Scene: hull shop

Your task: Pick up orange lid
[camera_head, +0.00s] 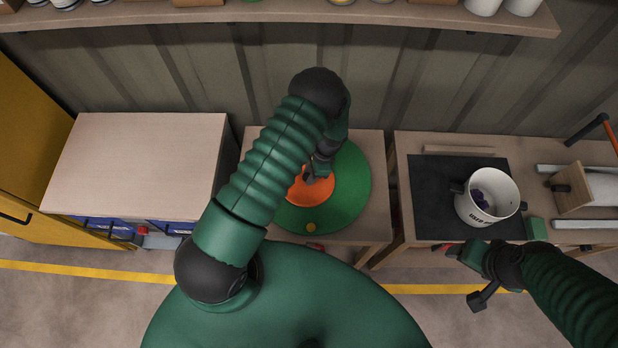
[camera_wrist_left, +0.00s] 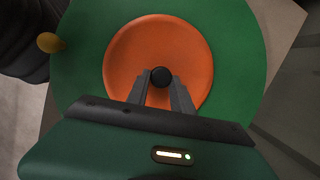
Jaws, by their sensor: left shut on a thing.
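The orange lid (camera_head: 322,187) is a round disc with a black knob, lying over a round green mat (camera_head: 352,205) on the middle table. In the left wrist view the orange lid (camera_wrist_left: 125,65) fills the centre, over the green mat (camera_wrist_left: 232,50). My left gripper (camera_head: 312,176) reaches down from above and is shut on the lid's black knob (camera_wrist_left: 160,76). My left forearm hides part of the lid in the head view. I cannot tell whether the lid is lifted. My right gripper (camera_head: 462,275) hangs in front of the right table, with its fingers spread and nothing between them.
A white pot (camera_head: 490,208) stands on a black mat (camera_head: 430,200) on the right table. A small yellow thing (camera_head: 311,227) is at the green mat's front edge. A bare-topped cabinet (camera_head: 140,160) stands at left. A shelf (camera_head: 280,15) with several containers runs along the back wall.

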